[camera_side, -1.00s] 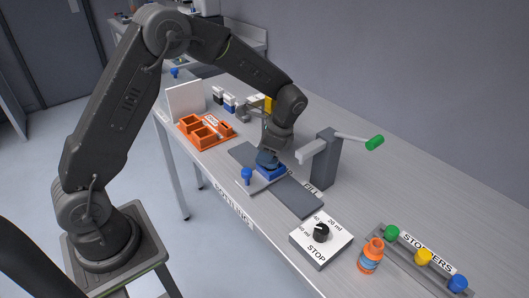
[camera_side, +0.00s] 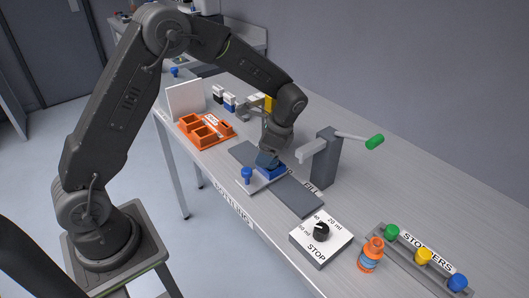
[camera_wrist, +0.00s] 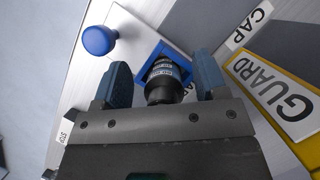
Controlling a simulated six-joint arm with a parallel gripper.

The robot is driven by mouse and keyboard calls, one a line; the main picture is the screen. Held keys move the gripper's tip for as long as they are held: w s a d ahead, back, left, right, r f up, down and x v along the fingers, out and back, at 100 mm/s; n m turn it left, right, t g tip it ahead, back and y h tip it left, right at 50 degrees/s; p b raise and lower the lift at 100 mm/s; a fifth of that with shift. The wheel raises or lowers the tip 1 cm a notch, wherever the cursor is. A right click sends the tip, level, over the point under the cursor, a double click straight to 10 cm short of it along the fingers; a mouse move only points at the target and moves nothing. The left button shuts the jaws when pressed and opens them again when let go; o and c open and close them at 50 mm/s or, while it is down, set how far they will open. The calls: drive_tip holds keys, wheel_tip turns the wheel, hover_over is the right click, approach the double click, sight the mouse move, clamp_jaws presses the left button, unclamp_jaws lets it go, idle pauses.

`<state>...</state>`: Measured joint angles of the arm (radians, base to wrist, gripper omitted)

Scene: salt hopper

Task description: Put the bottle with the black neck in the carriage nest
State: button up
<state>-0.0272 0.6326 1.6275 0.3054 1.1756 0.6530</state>
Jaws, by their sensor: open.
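The blue carriage nest (camera_wrist: 178,54) is a square frame on the light carriage plate; it also shows in the side view (camera_side: 273,171). The bottle with the black neck (camera_wrist: 163,78) shows from above in the wrist view, dark with a pale lettered band. It appears to stand in the nest, its lower part hidden. My gripper (camera_wrist: 160,66) is open, with one blue finger on each side of the bottle and gaps between. In the side view my gripper (camera_side: 267,159) is low over the nest and hides the bottle.
A blue knob (camera_side: 247,174) stands on the carriage beside the nest. A grey post with a green-handled lever (camera_side: 328,160) is close to the right. An orange tray (camera_side: 205,132) lies behind. A dial box (camera_side: 321,238), an orange bottle (camera_side: 370,255) and a stopper rack (camera_side: 421,262) are in front.

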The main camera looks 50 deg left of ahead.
drive_tip(key=v, duration=1.2)
drive_tip(key=s+d+r+n+t+h, duration=0.15)
drive_tip(key=s+r+n+t, duration=0.25)
drive_tip(key=s+r, duration=0.65)
drive_tip(key=s+f+n+t+h, duration=0.1)
drive_tip(key=s+n+t, duration=0.1)
drive_tip(key=s, duration=0.5)
drive_tip(key=s+d+f+n+t, duration=0.1)
drive_tip(key=s+f+n+t, duration=0.1)
drive_tip(key=s, duration=0.5)
drive_tip(key=shift+s+d+n+t+h, duration=0.2)
drive_tip(key=shift+s+n+t+h, duration=0.2)
drive_tip(key=shift+n, duration=0.1)
drive_tip(key=shift+w+f, duration=0.1)
drive_tip(key=shift+f, duration=0.05)
